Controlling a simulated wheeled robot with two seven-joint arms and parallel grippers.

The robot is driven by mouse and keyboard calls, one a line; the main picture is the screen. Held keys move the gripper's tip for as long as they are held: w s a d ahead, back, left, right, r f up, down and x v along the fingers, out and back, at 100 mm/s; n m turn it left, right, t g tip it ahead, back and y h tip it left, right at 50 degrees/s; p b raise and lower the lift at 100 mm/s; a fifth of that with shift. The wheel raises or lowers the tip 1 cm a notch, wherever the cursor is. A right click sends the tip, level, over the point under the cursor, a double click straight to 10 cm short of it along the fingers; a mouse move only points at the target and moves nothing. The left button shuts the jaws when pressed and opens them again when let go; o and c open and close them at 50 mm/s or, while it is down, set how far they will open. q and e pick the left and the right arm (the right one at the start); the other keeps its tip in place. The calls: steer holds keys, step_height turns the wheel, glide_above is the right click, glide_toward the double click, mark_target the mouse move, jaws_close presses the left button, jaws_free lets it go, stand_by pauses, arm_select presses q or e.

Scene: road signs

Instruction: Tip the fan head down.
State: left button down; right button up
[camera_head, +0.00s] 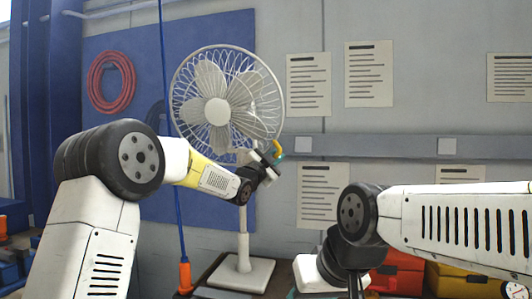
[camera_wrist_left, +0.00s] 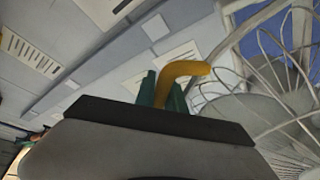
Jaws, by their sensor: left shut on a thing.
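The white fan (camera_head: 228,95) stands upright on a square white base (camera_head: 240,273), with its round wire cage facing left of me. In the left wrist view the fan's cage (camera_wrist_left: 285,60) fills the right side. A curved yellow handle (camera_wrist_left: 185,75) shows close to the cage there. My left gripper (camera_head: 270,158) is at the lower right edge of the cage. Its teal fingers (camera_wrist_left: 162,92) are shut on the yellow handle. My right arm comes in from the right, and its gripper's fingertips are out of view.
The fan base rests on a dark tabletop (camera_head: 212,268). A blue cable with an orange end (camera_head: 184,275) hangs left of the fan. Red and yellow boxes (camera_head: 398,272) are at the lower right. Posters (camera_head: 369,74) and a coiled red hose (camera_head: 111,82) are on the wall behind.

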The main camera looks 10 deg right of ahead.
arm_select(q)
steer(key=shift+w+d+f+m+t+h, duration=0.3)
steer(key=shift+w+d+h, duration=0.1)
steer(key=shift+w, duration=0.4)
steer(key=shift+w+d+f+m+t+h, duration=0.15)
steer(key=shift+w+d+f+t+h, duration=0.2)
steer(key=shift+w, duration=0.5)
steer(key=shift+w+d+f+m+t+h, duration=0.25)
steer(key=shift+w+h, duration=0.2)
steer(key=shift+w, duration=0.35)
steer(key=shift+r, duration=0.1)
steer(key=c, duration=1.7)
jaws_free()
steer(key=v, duration=0.7)
steer(key=shift+s+a, duration=0.2)
steer(key=shift+s, duration=0.05)
